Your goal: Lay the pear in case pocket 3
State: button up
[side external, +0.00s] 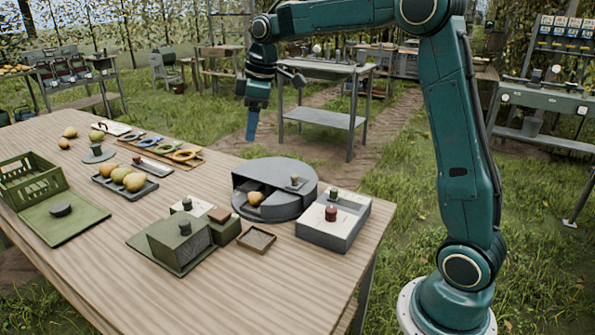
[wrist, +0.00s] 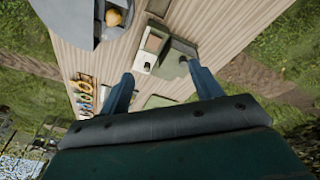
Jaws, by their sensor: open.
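A yellow-orange pear (side external: 255,198) sits in an open bay of the round grey container (side external: 283,205) on the table; it also shows in the wrist view (wrist: 115,18). A small dark tray (side external: 151,187) holds several pears in a row. Loose pears (side external: 70,132) lie at the table's far left. My gripper (side external: 252,124) hangs above and behind the round container, pointing down, clear of the table things. In the wrist view its two fingers (wrist: 162,90) are apart with nothing held between them. I cannot tell which container is the case or which pocket is number 3.
A green slatted crate (side external: 30,188) and a green board with a dark knob (side external: 65,217) stand at left. A dark green box (side external: 180,245), a small brown tray (side external: 257,239) and a grey-white box (side external: 333,222) stand near the front. Bare wood lies between them.

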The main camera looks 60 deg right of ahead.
jog(key=s+a+r+m+t, duration=0.1)
jog(key=s+a+m, duration=0.25)
jog(key=s, duration=0.85)
jog(key=s+a+r+m+t, duration=0.15)
jog(key=s+a, duration=0.35)
jog(key=s, duration=0.6)
jog(key=s+f+m, duration=0.2)
jog(key=s+f, duration=0.2)
jog(key=s, duration=0.3)
jog(key=shift+s+a+h, duration=0.15)
jog(key=shift+s+h, duration=0.15)
jog(key=shift+f, duration=0.1)
